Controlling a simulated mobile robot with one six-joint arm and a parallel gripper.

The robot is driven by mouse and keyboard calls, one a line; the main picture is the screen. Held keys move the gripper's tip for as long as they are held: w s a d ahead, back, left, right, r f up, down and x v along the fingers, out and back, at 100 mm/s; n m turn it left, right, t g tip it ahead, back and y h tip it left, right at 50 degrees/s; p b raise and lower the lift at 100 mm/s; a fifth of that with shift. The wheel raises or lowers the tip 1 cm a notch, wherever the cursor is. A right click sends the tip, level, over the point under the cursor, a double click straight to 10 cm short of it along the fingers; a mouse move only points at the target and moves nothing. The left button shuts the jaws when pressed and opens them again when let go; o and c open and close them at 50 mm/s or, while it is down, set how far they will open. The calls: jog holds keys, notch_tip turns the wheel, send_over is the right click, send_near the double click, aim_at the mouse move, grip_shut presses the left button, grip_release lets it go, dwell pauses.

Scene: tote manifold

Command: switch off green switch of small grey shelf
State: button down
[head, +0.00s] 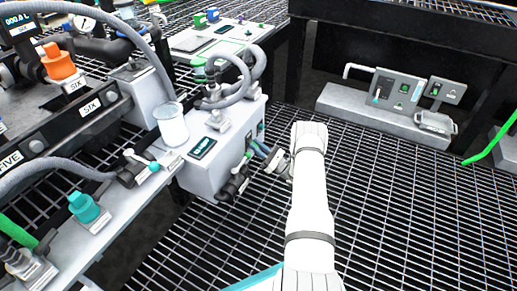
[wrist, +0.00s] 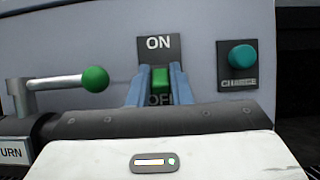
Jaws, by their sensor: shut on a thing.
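The green switch (wrist: 161,78) is on a dark plate on the grey front face of a box, with ON printed above it and OFF partly covered below. My gripper (wrist: 160,82) has its two blue fingers on either side of the switch, shut on it. In the head view my gripper (head: 268,156) is at the right face of the light grey box (head: 208,166), and the switch is hidden there. I cannot tell which way the switch is set.
A green-ended lever (wrist: 85,80) sits just left of the fingers. A teal button (wrist: 242,56) is on the right. In the head view, a beaker (head: 171,125) and grey hoses (head: 232,98) stand on top of the box. Grating to the right is clear.

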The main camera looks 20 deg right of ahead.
jog(key=shift+w+d+r, duration=0.1)
jog(key=shift+w, duration=0.05)
jog(key=c, duration=1.3)
grip_release()
jog(key=shift+p+v, duration=2.05)
jog(key=shift+v, duration=1.95)
